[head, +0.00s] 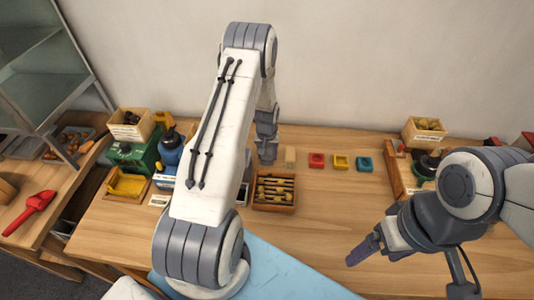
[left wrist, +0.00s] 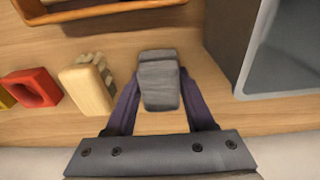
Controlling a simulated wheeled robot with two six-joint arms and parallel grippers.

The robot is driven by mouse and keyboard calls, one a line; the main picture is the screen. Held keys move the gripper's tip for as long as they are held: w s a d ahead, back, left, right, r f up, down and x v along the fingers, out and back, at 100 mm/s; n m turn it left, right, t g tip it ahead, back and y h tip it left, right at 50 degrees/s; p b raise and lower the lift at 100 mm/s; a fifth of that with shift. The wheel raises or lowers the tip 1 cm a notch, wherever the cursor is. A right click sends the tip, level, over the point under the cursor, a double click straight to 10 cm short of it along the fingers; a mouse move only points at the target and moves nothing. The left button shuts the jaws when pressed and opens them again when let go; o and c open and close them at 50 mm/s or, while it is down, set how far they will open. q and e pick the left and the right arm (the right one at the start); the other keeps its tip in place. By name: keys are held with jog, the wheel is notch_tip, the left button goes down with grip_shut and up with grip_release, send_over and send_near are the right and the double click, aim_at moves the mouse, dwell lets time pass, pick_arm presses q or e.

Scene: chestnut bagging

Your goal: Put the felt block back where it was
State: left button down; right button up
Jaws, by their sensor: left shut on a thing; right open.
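The felt block (left wrist: 158,82) is a grey block seen in the left wrist view between the two purple fingers of my left gripper (left wrist: 160,98). The gripper is shut on it, low over the wooden table; I cannot tell if the block touches the wood. In the head view my left gripper (head: 267,152) is at the left end of a row of small pieces, and the block is hard to make out there. My right gripper (head: 364,250) is open and empty near the front of the table at right.
A pale wooden block (head: 290,157) is beside the left gripper, followed by red (head: 317,160), yellow (head: 341,162) and teal (head: 364,164) pieces. A wooden tray (head: 274,208) of tools lies in front. A grey bin (left wrist: 228,40) stands close on the gripper's other side.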

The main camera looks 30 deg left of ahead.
aim_at(267, 154)
pick_arm(q)
jog(key=shift+c, duration=1.3)
grip_release()
jog(key=shift+f, duration=0.1)
notch_tip(267, 154, up, 12)
jog(key=s+b, duration=0.1)
jog(key=b, duration=0.3)
jog(key=s+d+r+m+h, duration=0.1)
jog(key=s+d+r+m, duration=0.3)
jog(key=d, duration=0.7)
jog(key=s+d+r+m, duration=0.2)
jog(key=s+d+r, duration=0.4)
jog(key=d, duration=0.5)
jog(key=s+d+r+m, duration=0.2)
jog(key=s+d+m, duration=0.1)
jog(key=s, duration=0.6)
jog(key=s+d+r+m+g, duration=0.1)
jog(key=s+d, duration=0.4)
jog(key=s, duration=0.5)
jog(key=shift+r+m+h+p, duration=0.3)
jog(key=shift+r+m, duration=0.4)
jog(key=shift+m, duration=0.5)
